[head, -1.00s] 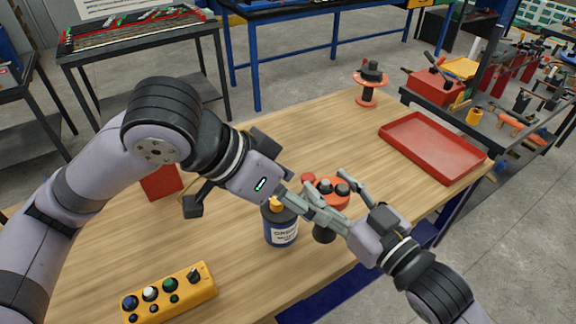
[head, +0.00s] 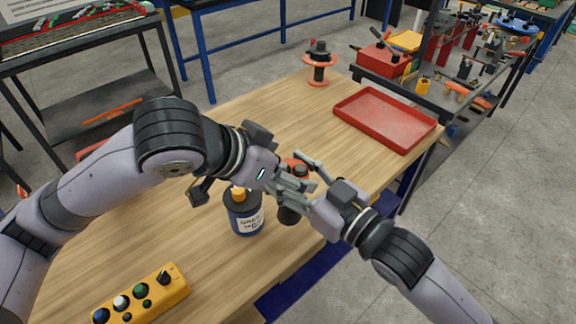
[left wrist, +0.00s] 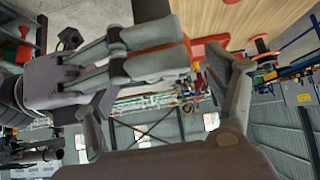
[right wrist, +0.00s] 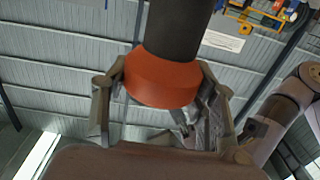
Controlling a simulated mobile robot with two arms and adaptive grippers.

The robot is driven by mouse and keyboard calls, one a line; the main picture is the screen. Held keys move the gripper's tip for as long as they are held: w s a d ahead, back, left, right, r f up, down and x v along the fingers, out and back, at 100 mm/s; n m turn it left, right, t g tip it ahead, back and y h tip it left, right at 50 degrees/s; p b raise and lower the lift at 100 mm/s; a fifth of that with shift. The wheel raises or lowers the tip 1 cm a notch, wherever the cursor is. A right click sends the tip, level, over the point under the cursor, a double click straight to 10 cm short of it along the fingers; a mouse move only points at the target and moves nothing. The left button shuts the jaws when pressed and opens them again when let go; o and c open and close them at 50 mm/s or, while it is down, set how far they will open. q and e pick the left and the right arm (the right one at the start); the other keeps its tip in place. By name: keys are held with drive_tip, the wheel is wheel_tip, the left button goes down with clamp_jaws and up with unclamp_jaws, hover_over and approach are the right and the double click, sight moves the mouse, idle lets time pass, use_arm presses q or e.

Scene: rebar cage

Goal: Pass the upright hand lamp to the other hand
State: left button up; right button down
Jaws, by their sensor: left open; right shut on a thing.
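The hand lamp has a dark cylindrical body (head: 288,214) and an orange-red part (head: 296,167) in the head view, partly hidden by my grippers. My right gripper (head: 303,182) is shut on it; the right wrist view shows its orange collar (right wrist: 163,80) between the fingers and the dark cylinder (right wrist: 178,30) beyond. My left gripper (head: 284,184) is open, close beside the right gripper at the lamp. In the left wrist view, the right gripper's grey fingers (left wrist: 150,65) and the lamp's red part (left wrist: 150,36) show between the open left fingers. Contact with the left fingers is unclear.
A dark blue bottle with a yellow cap (head: 245,214) stands just below the grippers. A yellow button box (head: 140,297) lies at the front left. A red tray (head: 385,120) and an orange-black spool-like object (head: 319,66) are at the back. The wooden table between them is clear.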

use_arm(q)
drive_tip(key=shift+w+d+f, duration=0.25)
drive_tip(key=shift+d+f, duration=0.05)
drive_tip(key=shift+f, duration=0.1)
drive_tip(key=shift+c, duration=0.6)
drive_tip(key=shift+s+d, duration=0.1)
drive_tip(key=shift+s, duration=0.05)
drive_tip(key=c, duration=1.3)
drive_tip(key=shift+c, duration=0.4)
use_arm(e)
drive_tip(key=c, duration=1.1)
unclamp_jaws()
drive_tip(key=shift+r, duration=0.1)
drive_tip(key=o, duration=0.5)
drive_tip(key=shift+o, duration=0.2)
